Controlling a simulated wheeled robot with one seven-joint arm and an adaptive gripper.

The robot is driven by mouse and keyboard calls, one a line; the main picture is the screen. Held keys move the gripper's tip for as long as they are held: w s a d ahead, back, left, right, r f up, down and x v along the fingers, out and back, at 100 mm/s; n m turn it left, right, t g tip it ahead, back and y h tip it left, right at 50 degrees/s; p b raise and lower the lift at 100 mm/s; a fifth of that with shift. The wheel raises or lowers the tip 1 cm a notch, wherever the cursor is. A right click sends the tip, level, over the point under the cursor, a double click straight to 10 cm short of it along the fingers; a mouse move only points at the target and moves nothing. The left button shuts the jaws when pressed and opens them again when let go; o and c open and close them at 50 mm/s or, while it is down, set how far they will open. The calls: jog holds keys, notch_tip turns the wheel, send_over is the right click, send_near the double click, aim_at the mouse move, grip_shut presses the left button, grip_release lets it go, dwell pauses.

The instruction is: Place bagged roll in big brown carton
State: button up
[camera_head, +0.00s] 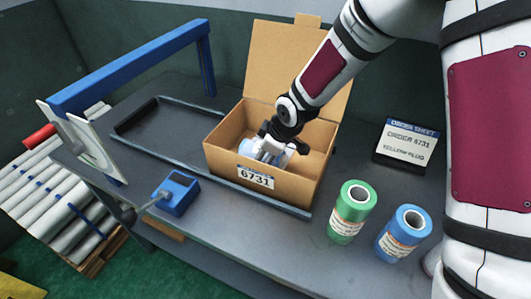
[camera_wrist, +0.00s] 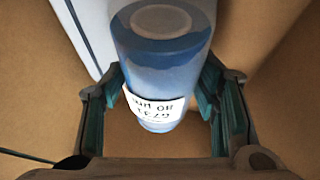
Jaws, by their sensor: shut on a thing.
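The big brown carton (camera_head: 226,163) stands open on the dark table, its lid raised at the back and a label reading 6731 on its front. My gripper (camera_head: 268,155) reaches down inside it. In the wrist view, my gripper (camera_wrist: 160,100) is shut on the bagged roll (camera_wrist: 160,60), a blue roll in a hazy clear wrap with a white label. The fingers press on both sides of it. In the head view the roll (camera_head: 248,148) shows partly inside the carton, behind the front wall. Whether it touches the carton floor I cannot tell.
A green roll (camera_head: 350,212) and a blue roll (camera_head: 403,233) stand at the right front. An order sheet (camera_head: 406,144) reads order 6731, yellow plug. A blue tool (camera_head: 176,192) lies left of the carton. A blue frame (camera_head: 130,68) rises at the left, above a dark tray (camera_head: 150,112).

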jog(key=shift+f, duration=0.1)
jog(key=o, duration=1.5)
jog(key=shift+o, duration=0.2)
jog(key=p+v, duration=0.1)
jog(key=v, duration=1.1)
jog(key=shift+p, duration=0.35)
